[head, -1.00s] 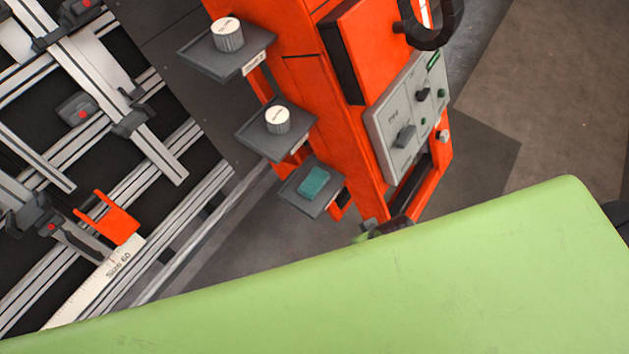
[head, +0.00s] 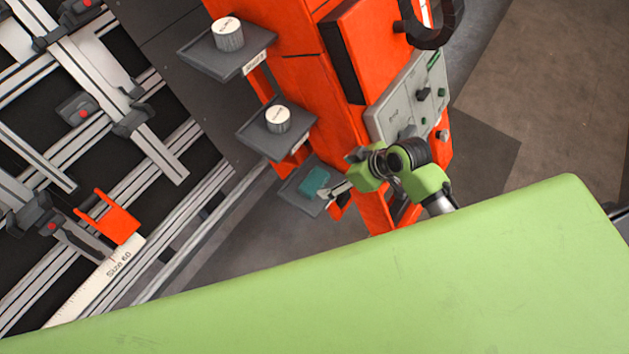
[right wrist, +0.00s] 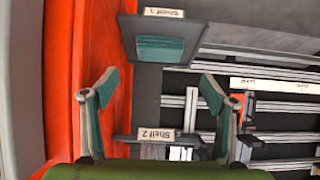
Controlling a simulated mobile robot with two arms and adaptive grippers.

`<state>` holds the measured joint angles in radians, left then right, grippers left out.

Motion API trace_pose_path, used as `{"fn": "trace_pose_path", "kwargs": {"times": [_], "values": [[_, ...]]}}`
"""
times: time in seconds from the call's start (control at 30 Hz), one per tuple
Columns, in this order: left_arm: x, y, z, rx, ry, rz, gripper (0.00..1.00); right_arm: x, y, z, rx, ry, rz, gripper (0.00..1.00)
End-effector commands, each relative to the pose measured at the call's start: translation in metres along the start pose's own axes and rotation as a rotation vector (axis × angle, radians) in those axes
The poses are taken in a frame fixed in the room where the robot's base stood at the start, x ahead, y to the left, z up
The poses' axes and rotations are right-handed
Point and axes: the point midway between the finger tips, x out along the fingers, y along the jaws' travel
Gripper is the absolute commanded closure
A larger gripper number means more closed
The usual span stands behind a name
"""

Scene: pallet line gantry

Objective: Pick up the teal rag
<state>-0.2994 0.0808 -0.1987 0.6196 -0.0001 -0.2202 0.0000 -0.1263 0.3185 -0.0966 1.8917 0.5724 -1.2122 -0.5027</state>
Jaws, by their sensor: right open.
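The teal rag (head: 314,181) lies on the lowest small grey shelf (head: 294,190) of the orange column. In the right wrist view the rag (right wrist: 160,48) is a flat folded rectangle on the shelf labelled "Shelf 1" (right wrist: 128,35). My right gripper (head: 335,190) has come to the right edge of that shelf, beside the rag. In its wrist view my right gripper (right wrist: 157,88) is open and empty, its two fingers spread wide. The rag shows beyond the gap between the fingertips, apart from both. My left gripper is not in view.
Two higher shelves (head: 247,137) each hold a grey knob-like cylinder (head: 278,119). The orange column (head: 300,80) with a grey control panel (head: 397,110) stands close to my right arm. A rail frame (head: 150,160) lies at left. A large green surface (head: 350,290) fills the foreground.

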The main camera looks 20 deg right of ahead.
Motion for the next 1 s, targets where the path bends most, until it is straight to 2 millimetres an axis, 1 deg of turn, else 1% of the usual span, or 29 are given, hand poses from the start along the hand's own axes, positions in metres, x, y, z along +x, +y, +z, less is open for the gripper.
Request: {"fn": "trace_pose_path", "kwargs": {"times": [0.03, 0.1, 0.2, 0.3, 0.4, 0.57, 0.83, 0.9, 1.0], "values": [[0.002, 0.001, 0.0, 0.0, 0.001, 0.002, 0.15, 0.011, -0.001, 0.0, 0.002, 0.0, -0.002, 0.22], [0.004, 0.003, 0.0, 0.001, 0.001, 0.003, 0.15, 0.026, -0.001, 0.001, 0.004, 0.0, -0.003, 0.22], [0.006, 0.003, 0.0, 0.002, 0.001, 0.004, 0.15, 0.045, -0.002, 0.001, 0.002, -0.001, -0.002, 0.22], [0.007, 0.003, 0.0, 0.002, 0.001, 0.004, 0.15, 0.059, -0.001, 0.0, 0.002, 0.0, -0.001, 0.22], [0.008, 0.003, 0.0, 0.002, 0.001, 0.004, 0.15, 0.067, -0.001, 0.001, 0.001, -0.002, 0.0, 0.22], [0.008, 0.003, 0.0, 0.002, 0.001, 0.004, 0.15, 0.074, -0.001, 0.001, 0.001, -0.002, 0.0, 0.22], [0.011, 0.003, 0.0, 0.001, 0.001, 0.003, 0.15, 0.109, 0.002, 0.002, 0.003, -0.002, -0.002, 0.22], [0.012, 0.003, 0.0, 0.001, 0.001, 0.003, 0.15, 0.115, 0.002, 0.003, 0.002, -0.002, 0.0, 0.22], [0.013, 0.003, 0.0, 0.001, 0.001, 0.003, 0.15, 0.12, 0.003, 0.002, 0.001, -0.002, 0.001, 0.22]]}}
